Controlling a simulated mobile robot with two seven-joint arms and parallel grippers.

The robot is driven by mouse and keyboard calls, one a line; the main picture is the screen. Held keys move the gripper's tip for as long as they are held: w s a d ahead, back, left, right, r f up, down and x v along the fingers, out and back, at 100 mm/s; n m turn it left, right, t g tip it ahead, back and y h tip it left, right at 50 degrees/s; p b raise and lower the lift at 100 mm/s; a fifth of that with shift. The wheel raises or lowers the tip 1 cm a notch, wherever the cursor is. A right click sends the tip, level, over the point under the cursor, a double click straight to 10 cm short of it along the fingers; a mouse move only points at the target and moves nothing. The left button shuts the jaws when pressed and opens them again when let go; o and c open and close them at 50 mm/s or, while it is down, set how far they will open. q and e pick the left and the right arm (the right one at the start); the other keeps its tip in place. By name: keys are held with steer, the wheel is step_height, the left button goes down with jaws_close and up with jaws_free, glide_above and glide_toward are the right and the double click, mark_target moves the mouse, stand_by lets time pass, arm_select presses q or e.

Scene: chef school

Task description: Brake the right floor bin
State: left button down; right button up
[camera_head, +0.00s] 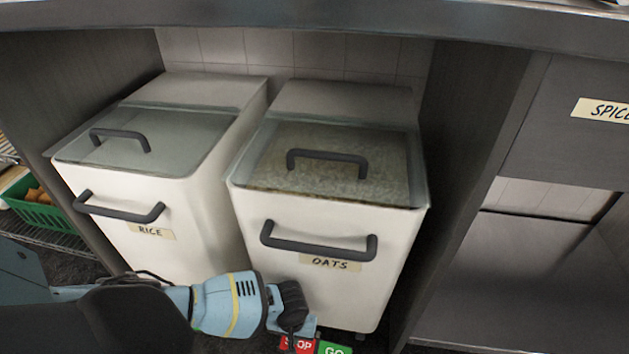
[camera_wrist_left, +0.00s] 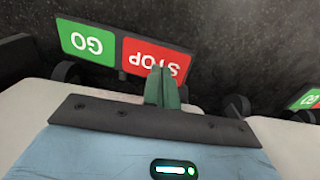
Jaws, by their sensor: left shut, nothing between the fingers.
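The right floor bin (camera_head: 330,240) is white with a clear lid over oats, dark handles and an OATS label. At its foot is a pedal with a red STOP half (camera_head: 298,344) and a green GO half (camera_head: 334,348). The left wrist view shows the STOP half (camera_wrist_left: 155,58) and GO half (camera_wrist_left: 86,42) upside down. My left gripper (camera_wrist_left: 164,72) is shut and empty, its fingertips over the lower edge of the STOP half. I cannot tell whether they touch it. In the head view my left arm partly covers the STOP half. My right gripper is out of view.
The RICE bin (camera_head: 145,185) stands left of the OATS bin; part of its pedal (camera_wrist_left: 308,99) shows in the left wrist view. The counter edge (camera_head: 310,20) overhangs both bins. A dark cabinet wall (camera_head: 475,150) is close on the right. A green crate (camera_head: 40,212) is far left.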

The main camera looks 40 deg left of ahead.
arm_select(q)
steer(key=shift+f+b, duration=1.05)
steer(key=shift+f, duration=0.4)
stand_by(0.7)
steer(key=shift+r, duration=0.1)
step_height(320, 180, up, 7)
steer(key=p, duration=0.7)
stand_by(0.3)
stand_by(0.4)
